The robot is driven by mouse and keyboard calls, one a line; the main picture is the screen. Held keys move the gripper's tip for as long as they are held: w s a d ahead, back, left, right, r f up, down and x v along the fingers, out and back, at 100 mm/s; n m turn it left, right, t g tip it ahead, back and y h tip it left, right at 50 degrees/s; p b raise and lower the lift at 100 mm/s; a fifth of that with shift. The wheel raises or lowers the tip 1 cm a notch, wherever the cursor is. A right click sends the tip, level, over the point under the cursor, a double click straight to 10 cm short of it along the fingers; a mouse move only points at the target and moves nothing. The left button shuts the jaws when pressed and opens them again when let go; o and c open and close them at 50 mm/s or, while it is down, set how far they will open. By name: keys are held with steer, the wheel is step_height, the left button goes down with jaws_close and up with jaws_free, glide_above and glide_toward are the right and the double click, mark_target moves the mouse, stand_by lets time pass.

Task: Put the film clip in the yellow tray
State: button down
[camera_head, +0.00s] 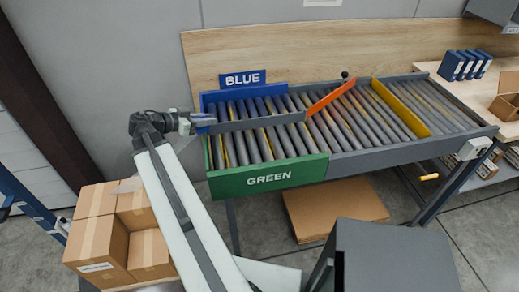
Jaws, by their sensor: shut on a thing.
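My gripper (208,122) is at the left end of the roller conveyor, near the end of the grey divider bar (262,121). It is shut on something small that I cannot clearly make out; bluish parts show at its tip. I cannot make out a film clip or a yellow tray in this view. The conveyor has a blue end wall with a BLUE sign (242,79) at the back and a green wall marked GREEN (268,176) in front.
An orange diverter bar (331,99) and a yellow bar (401,107) cross the rollers. Cardboard boxes (150,252) are stacked at lower left. A flat carton (335,210) lies beneath the conveyor. Blue binders (465,65) stand on the right shelf. A wooden panel backs the conveyor.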

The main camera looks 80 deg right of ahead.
steer(key=s+d+m+g+y, duration=0.2)
steer(key=s+d+m+y, duration=0.15)
steer(key=s, duration=1.15)
steer(key=r+m+g+y, duration=0.1)
steer(key=m+g+y, duration=0.1)
glide_above(277, 146)
steer(key=shift+h, duration=0.25)
step_height(277, 146, down, 10)
steer(key=b, duration=0.9)
steer(key=shift+f, duration=0.2)
steer(key=shift+r, duration=0.2)
steer(key=shift+f, duration=0.1)
steer(key=c, duration=1.3)
jaws_free()
